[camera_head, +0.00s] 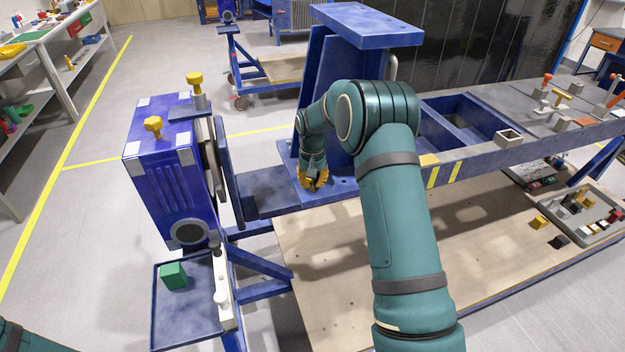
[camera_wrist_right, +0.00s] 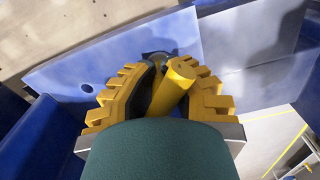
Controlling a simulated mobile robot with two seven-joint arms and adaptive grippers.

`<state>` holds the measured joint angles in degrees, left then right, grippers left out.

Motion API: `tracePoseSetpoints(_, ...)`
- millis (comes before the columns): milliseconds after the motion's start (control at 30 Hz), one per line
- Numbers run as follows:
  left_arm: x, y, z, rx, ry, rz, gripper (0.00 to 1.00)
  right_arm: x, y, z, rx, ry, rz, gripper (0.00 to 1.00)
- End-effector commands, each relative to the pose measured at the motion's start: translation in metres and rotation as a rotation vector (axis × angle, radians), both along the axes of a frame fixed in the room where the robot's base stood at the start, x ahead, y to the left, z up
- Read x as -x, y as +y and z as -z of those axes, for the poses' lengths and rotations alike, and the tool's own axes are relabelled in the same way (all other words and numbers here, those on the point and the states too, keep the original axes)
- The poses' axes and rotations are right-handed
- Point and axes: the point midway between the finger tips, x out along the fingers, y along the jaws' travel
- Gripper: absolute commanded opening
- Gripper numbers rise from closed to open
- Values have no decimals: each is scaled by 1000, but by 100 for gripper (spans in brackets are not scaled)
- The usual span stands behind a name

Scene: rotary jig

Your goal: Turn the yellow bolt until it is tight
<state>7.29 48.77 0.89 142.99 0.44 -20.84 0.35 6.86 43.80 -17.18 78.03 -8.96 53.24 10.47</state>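My right gripper (camera_head: 313,180) points down at the blue plate (camera_head: 343,188) at the foot of the upright blue bracket. In the right wrist view its ridged yellow fingers (camera_wrist_right: 158,90) stand on both sides of a yellow bolt (camera_wrist_right: 176,86). The bolt's round bar fills the gap between them, and the fingers look closed on it. The bolt's lower end is hidden by the fingers and my wrist. In the head view the gripper covers the bolt. My left gripper is not in view; only a bit of my left arm shows at the bottom left corner.
A blue box (camera_head: 165,170) with yellow knobs (camera_head: 195,84) stands left of the gripper. The upright bracket (camera_head: 312,95) with its top slab (camera_head: 366,25) rises close behind my right arm. A blue tray (camera_head: 190,325) holds a green block (camera_head: 173,275). Small parts crowd the right end.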

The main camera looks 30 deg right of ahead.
Motion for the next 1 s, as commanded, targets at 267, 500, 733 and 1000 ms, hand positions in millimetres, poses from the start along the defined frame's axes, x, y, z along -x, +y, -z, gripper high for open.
tracePoseSetpoints(267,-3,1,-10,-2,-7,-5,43,-1,0,-3,1,-4,262,0)
tracePoseSetpoints(500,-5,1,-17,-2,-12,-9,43,-1,0,-3,1,-5,491,0)
tracePoseSetpoints(733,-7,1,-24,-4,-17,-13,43,-1,-1,-3,2,-5,707,0)
tracePoseSetpoints(1000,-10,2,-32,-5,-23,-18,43,-1,0,-3,1,-5,941,0)
